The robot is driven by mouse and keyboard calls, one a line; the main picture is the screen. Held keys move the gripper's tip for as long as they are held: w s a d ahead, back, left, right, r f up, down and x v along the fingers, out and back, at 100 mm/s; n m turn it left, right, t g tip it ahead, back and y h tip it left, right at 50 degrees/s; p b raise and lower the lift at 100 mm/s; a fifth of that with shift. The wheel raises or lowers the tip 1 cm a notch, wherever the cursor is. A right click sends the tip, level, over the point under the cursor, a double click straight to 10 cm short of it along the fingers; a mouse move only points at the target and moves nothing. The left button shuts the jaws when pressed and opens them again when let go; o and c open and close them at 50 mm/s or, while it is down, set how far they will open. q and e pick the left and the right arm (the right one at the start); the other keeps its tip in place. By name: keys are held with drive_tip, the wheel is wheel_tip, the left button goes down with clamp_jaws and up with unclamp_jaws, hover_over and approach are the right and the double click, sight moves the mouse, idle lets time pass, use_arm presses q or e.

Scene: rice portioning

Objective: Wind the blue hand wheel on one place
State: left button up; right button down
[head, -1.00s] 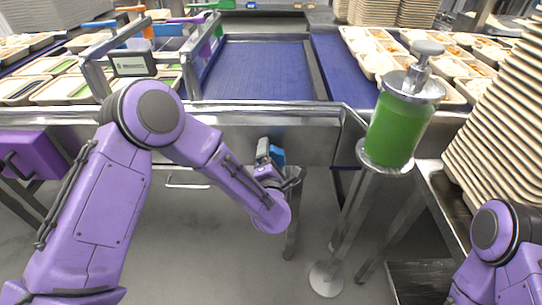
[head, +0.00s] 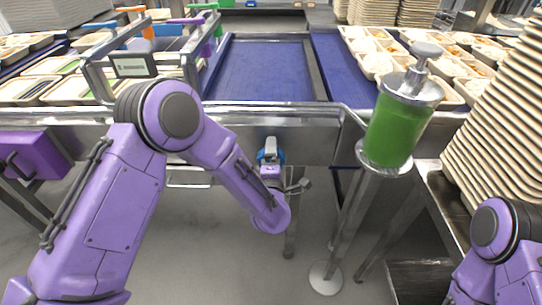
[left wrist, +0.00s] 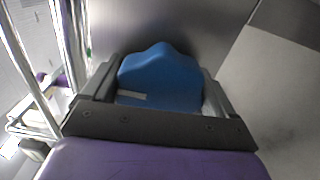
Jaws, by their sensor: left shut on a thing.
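The blue hand wheel (left wrist: 160,75) sits on the steel front panel, between the fingers of my left gripper (left wrist: 160,98) in the left wrist view. The fingers are shut on it, one on each side. In the head view the wheel (head: 262,155) shows as a small blue patch beside my left gripper (head: 270,160), which covers much of it. My right arm shows at the lower right of the head view, but its gripper is out of the picture.
A blue conveyor belt (head: 262,70) lies behind the panel. A green soap dispenser (head: 398,120) on a stand is to the right. A tall stack of trays (head: 500,130) is at far right. A purple box (head: 38,155) is at the left.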

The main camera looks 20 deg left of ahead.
use_arm(q)
drive_tip(key=shift+d+m, duration=0.1)
drive_tip(key=shift+m, duration=0.9)
use_arm(e)
drive_tip(key=shift+r, duration=0.2)
use_arm(q)
drive_tip(key=shift+s+f+m+p, duration=0.15)
drive_tip(key=shift+m+p, duration=0.4)
drive_tip(key=shift+m, duration=1.35)
use_arm(e)
drive_tip(key=shift+r, duration=0.35)
use_arm(q)
drive_tip(key=shift+f+m+p, duration=0.15)
drive_tip(key=shift+m+p, duration=0.1)
drive_tip(key=shift+m, duration=1.05)
drive_tip(key=shift+f+m+p, duration=0.1)
drive_tip(key=shift+m+p, duration=0.15)
drive_tip(key=shift+m, duration=1.05)
use_arm(e)
drive_tip(key=shift+r, duration=0.5)
use_arm(q)
drive_tip(key=o, duration=0.8)
drive_tip(key=shift+r, duration=0.15)
